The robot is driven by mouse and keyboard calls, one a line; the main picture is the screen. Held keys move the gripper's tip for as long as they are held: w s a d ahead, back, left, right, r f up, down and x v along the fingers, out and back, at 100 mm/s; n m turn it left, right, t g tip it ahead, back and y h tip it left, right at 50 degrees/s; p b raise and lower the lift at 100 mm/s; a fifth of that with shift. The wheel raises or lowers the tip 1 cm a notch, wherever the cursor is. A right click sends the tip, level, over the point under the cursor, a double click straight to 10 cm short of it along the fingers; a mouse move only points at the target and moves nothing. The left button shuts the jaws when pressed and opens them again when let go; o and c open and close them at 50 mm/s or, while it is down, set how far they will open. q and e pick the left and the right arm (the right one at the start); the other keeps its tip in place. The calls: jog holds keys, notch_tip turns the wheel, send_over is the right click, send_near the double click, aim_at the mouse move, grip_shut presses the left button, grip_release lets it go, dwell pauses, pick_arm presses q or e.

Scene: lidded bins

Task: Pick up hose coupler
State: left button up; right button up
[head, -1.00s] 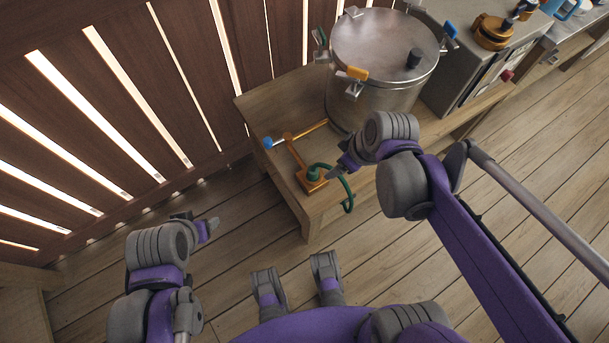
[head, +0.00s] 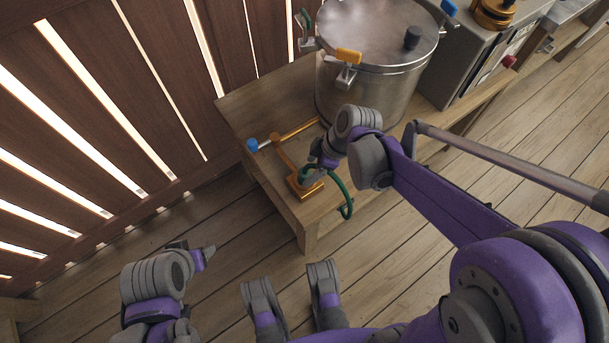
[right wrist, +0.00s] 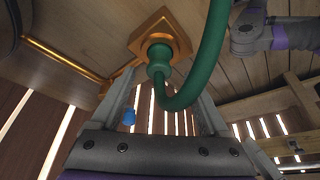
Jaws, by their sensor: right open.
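The green hose coupler (right wrist: 158,58) sits on a square golden-orange base (right wrist: 160,35), with a curved green hose (right wrist: 208,60) running from it. In the head view the base (head: 304,190) rests on the wooden bench and the hose (head: 346,208) hangs over its front edge; the coupler is mostly hidden by my right gripper (head: 317,165). In the right wrist view my right gripper's (right wrist: 160,95) fingers are apart, on either side of the coupler and hose, without a visible grip. My left gripper (head: 200,255) is low at the left, away from the bench; its jaw opening is unclear.
A steel pot (head: 372,75) with a lid and coloured clamps stands on the bench (head: 245,105) behind my right arm. An orange pipe with a blue knob (head: 252,145) lies beside the base. A slatted wall (head: 130,130) closes the left; wooden floor lies in front.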

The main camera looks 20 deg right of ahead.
aim_at(306, 172)
jog(key=b+x, duration=0.1)
jog(key=x, duration=0.3)
jog(key=shift+w+a+f, duration=0.1)
jog(key=shift+w, duration=0.05)
grip_shut()
